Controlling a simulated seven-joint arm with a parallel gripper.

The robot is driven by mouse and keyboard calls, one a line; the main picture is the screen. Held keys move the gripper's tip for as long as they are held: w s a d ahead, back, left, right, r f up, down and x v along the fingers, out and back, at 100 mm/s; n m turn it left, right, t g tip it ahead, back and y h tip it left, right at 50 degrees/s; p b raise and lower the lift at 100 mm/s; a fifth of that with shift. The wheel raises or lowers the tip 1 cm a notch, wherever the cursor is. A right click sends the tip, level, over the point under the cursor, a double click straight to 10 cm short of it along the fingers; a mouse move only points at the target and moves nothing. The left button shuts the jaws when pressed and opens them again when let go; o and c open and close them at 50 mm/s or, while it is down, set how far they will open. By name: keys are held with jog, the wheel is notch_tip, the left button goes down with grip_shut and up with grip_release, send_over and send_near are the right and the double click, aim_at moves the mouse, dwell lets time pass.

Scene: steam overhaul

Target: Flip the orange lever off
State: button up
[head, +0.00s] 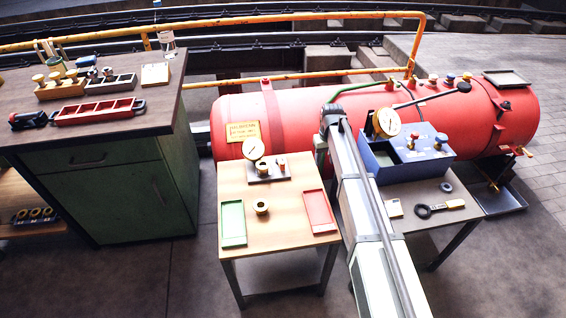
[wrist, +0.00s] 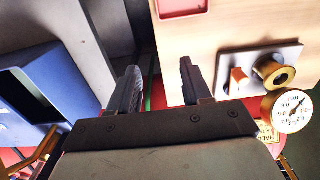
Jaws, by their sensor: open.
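The orange lever (wrist: 238,78) shows in the wrist view as a small orange handle on a grey plate (wrist: 290,55), beside a brass ring fitting (wrist: 273,72). In the head view the same plate (head: 257,179) sits at the back of the small wooden table, with the lever (head: 281,164) small on its right side. I cannot tell the lever's setting. My gripper (wrist: 158,70) is open and empty in the wrist view, with the lever to the right of both fingers and apart from them. In the head view my arm hides the fingers.
A pressure gauge (head: 253,148) stands by the plate. A green tray (head: 232,223), a red tray (head: 319,211) and a brass ring (head: 261,207) lie on the wooden table (head: 275,232). A blue box (head: 408,160) stands right of my arm. A red tank (head: 310,115) lies behind.

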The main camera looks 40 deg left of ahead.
aim_at(282, 163)
jog(key=s+a+r+n, duration=0.1)
jog(key=s+a+r, duration=0.15)
jog(key=a, duration=0.55)
jog(key=s+a+r+n, duration=0.1)
jog(key=s+a+r, duration=0.15)
jog(key=a, duration=0.65)
jog(key=f, duration=1.3)
jog(key=shift+w+d, duration=0.25)
jog(key=shift+w, duration=0.15)
jog(key=shift+c, duration=0.2)
grip_shut()
